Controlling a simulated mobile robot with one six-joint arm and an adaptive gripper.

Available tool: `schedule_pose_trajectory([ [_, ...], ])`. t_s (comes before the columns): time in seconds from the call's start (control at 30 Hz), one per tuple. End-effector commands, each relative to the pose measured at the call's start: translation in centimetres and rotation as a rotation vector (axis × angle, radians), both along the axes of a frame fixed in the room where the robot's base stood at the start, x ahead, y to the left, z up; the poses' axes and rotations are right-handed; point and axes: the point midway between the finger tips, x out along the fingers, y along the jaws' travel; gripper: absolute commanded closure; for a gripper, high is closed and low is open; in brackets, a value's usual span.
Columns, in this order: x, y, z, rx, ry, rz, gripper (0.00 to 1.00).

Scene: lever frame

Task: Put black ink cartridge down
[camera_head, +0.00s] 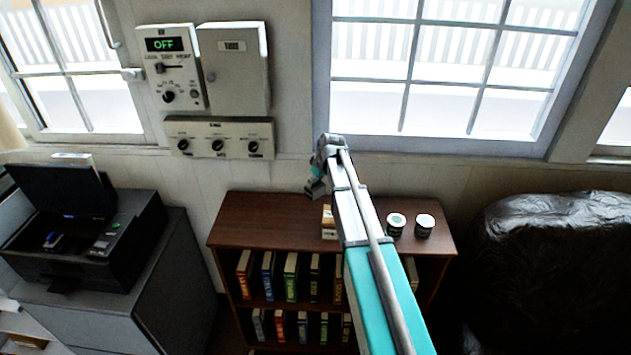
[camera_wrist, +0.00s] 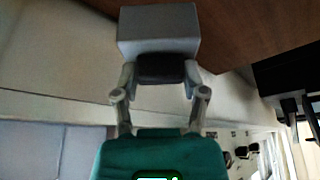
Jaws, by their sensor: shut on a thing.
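My gripper (camera_wrist: 160,80) is shut on the black ink cartridge (camera_wrist: 160,68), seen in the wrist view with its dark part between the fingers. A grey block-shaped part (camera_wrist: 158,32) shows just beyond the dark part; I cannot tell whether it belongs to the same piece. In the head view my gripper (camera_head: 316,187) hangs at the end of the arm over the left-middle of the brown bookcase top (camera_head: 262,207), near its back edge. The cartridge cannot be made out there. The gap down to the top is unclear.
A small tan box (camera_head: 328,222) stands on the bookcase beside my arm, and two tins (camera_head: 396,222) (camera_head: 424,224) stand to its right. The bookcase's left top is clear. A black printer (camera_head: 85,235) with raised lid is at left. Wall panels (camera_head: 219,137) hang above.

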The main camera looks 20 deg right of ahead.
Motion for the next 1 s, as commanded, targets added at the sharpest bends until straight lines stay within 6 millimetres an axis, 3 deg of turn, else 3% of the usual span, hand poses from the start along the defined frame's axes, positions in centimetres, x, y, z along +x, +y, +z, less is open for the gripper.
schedule_pose_trajectory([
  [0.2, 0.01, 0.00, 1.00, 0.000, 0.000, 0.000, 1.00],
  [1.0, 0.01, 0.00, 1.21, 0.000, 0.000, 0.000, 1.00],
])
